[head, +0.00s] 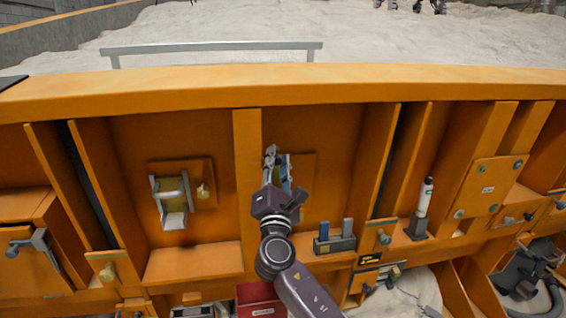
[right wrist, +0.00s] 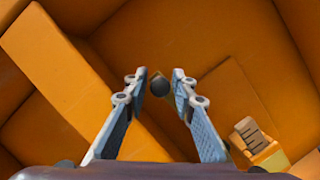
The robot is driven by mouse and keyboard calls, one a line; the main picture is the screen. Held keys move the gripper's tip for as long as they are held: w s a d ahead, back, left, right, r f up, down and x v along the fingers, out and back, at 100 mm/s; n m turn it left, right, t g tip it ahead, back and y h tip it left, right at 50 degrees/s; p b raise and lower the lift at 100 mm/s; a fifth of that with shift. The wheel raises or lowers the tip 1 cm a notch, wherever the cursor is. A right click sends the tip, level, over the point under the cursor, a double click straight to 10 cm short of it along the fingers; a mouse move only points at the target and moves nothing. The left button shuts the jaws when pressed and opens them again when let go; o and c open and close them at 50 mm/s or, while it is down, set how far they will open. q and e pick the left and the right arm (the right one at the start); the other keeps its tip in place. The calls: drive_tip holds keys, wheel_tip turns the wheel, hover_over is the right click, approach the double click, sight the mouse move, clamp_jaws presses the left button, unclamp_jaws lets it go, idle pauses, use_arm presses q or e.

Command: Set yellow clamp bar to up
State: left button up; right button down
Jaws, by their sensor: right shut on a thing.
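My right gripper (head: 276,160) reaches up in front of an orange plate (head: 304,170) on the sandbed's front wall. In the right wrist view its fingers (right wrist: 159,82) are closed in on a dark, round-ended piece (right wrist: 159,86) between the tips. The rest of that piece is hidden, so I cannot tell whether it belongs to the yellow clamp bar. To the left, a clamp has an olive-yellow block (head: 171,187) and a pale metal bar (head: 187,190) hanging in front of it. Nothing grips that clamp. My left gripper is not in view.
A tan knob (head: 203,190) sits beside the left clamp. Vertical orange ribs (head: 247,185) flank the panels. A red box (head: 261,302) is below.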

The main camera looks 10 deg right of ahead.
drive_tip(key=shift+a+f, duration=0.1)
drive_tip(key=shift+a, duration=0.25)
drive_tip(key=c, duration=1.8)
unclamp_jaws()
